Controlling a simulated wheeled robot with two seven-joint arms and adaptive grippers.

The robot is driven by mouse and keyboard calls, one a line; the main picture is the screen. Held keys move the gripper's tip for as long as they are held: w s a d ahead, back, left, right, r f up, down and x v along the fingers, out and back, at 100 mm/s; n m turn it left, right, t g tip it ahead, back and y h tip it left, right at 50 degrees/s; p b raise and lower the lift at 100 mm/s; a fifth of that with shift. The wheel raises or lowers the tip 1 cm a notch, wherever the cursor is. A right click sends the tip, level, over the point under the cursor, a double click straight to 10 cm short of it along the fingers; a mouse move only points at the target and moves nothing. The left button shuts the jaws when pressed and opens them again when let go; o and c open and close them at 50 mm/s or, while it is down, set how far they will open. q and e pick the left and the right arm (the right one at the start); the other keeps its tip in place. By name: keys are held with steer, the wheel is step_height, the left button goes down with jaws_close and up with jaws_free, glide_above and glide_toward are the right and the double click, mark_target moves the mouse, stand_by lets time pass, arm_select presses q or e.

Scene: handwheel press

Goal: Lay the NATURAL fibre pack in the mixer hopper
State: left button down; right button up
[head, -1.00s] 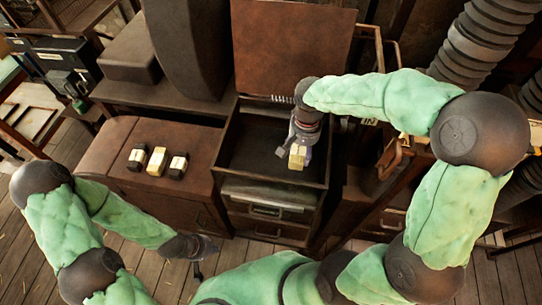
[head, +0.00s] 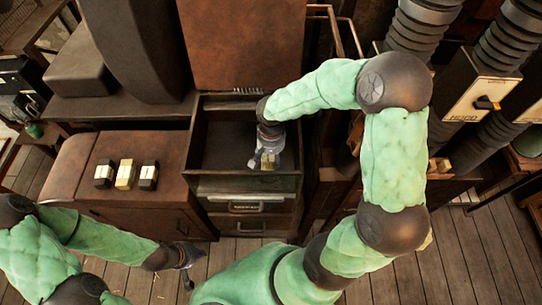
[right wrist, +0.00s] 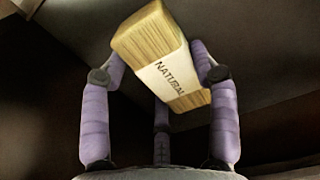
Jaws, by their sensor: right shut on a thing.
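The NATURAL fibre pack (right wrist: 165,62) is a tan, straw-coloured block with a white band lettered NATURAL. My right gripper (head: 266,162) is shut on it, with purple fingers around its sides; the pack is tilted in the right wrist view. In the head view the gripper and pack are at the right part of the open dark box (head: 195,135), which looks like the hopper. I cannot tell whether the pack touches the box floor. My left gripper (head: 187,275) is low at the front, away from the box; its fingers are small and dark.
Three small packs stand in a row on the brown cabinet top (head: 75,190): a white-and-dark one (head: 104,173), a yellowish one (head: 125,174) and another white-and-dark one (head: 148,175). The raised brown lid (head: 240,45) stands behind the box. Ribbed ducts (head: 490,50) rise at the right.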

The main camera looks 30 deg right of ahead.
mark_target(271, 157)
steer(key=shift+f, duration=0.15)
steer(key=o, duration=1.2)
steer(key=shift+w+r, duration=0.1)
steer(key=shift+r, duration=0.5)
step_height(271, 157, up, 11)
steer(key=shift+r+p, duration=0.1)
steer(key=shift+p, duration=0.75)
